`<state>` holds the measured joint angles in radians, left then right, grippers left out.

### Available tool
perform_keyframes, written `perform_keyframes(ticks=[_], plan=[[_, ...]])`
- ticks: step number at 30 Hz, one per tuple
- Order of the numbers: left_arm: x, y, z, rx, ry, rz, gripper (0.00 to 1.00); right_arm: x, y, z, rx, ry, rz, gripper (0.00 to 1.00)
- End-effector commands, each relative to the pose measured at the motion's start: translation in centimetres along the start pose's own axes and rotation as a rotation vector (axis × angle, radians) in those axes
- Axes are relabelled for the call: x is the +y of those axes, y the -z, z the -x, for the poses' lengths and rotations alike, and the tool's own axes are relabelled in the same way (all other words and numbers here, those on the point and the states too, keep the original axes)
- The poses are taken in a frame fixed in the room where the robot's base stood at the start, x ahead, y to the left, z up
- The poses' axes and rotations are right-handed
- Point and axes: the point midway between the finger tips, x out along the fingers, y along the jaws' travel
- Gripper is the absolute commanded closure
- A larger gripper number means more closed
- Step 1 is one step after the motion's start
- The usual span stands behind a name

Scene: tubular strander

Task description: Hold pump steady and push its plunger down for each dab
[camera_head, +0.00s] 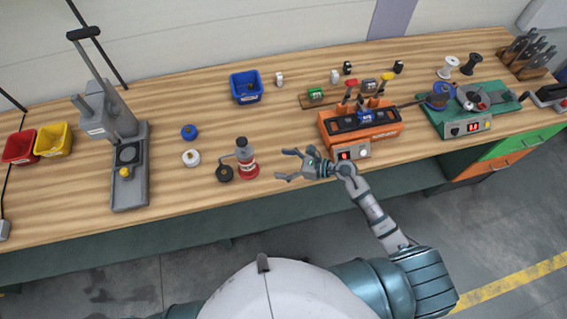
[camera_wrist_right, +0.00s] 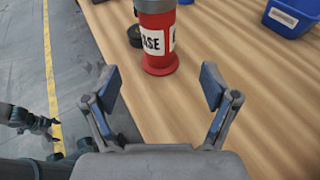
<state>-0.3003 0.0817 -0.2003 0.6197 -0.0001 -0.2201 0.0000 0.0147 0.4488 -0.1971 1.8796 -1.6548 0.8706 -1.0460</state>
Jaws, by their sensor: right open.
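The pump (camera_head: 246,161) is a red bottle with a grey upper part and a side spout, standing upright near the front edge of the workbench. Its red lower body and a white label ending in "ASE" show in the right wrist view (camera_wrist_right: 158,58); its top is cut off there. My right gripper (camera_head: 285,164) is open and empty, just right of the pump. In the right wrist view its two fingers (camera_wrist_right: 160,88) are spread with the pump ahead, not between them. What looks like my left gripper (camera_wrist_right: 42,123) hangs over the floor, too small to read.
A small round black dish (camera_head: 224,173) stands under the spout, left of the pump. A white spool (camera_head: 191,157) and a blue spool (camera_head: 189,132) lie further left. An orange machine (camera_head: 360,128) is right of my right gripper. A blue bin (camera_head: 245,87) stands behind.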

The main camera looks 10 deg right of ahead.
Motion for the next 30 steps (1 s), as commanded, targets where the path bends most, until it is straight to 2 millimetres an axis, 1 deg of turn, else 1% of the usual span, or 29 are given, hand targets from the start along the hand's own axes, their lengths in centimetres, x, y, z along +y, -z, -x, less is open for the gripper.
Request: perform_keyframes(ticks=[2, 5, 11, 12, 15, 18, 23, 30], plan=[[0.0, 0.0, 0.0, 0.0, 0.0, 0.0, 0.16, 0.1, 0.3, -0.5, 0.018, -0.01, 0.017, 0.15], [0.0, 0.0, -0.1, 0.0, 0.0, 0.0, 0.16, 0.1, 0.4, -1.9, 0.017, -0.011, 0.017, 0.15], [0.2, 0.0, -0.6, 0.0, -0.002, 0.001, 0.16, 0.2, 0.4, -6.6, 0.015, -0.012, 0.015, 0.15], [0.3, -0.1, -0.9, 0.0, -0.003, 0.001, 0.16, 0.2, 0.5, -7.5, 0.016, -0.011, 0.016, 0.15], [0.3, -0.2, -1.4, -0.001, -0.003, 0.001, 0.16, 0.2, 0.6, -9.4, 0.017, -0.011, 0.016, 0.15], [0.3, -0.2, -1.7, -0.001, -0.003, 0.001, 0.16, 0.2, 0.6, -10.8, 0.016, -0.01, 0.014, 0.15], [0.3, -0.2, -1.9, -0.001, -0.003, 0.001, 0.16, 0.2, 0.5, -11.8, 0.016, -0.01, 0.014, 0.15], [0.2, -0.2, -1.9, -0.001, -0.003, 0.001, 0.16, 0.2, 0.5, -11.9, 0.016, -0.009, 0.013, 0.15]])
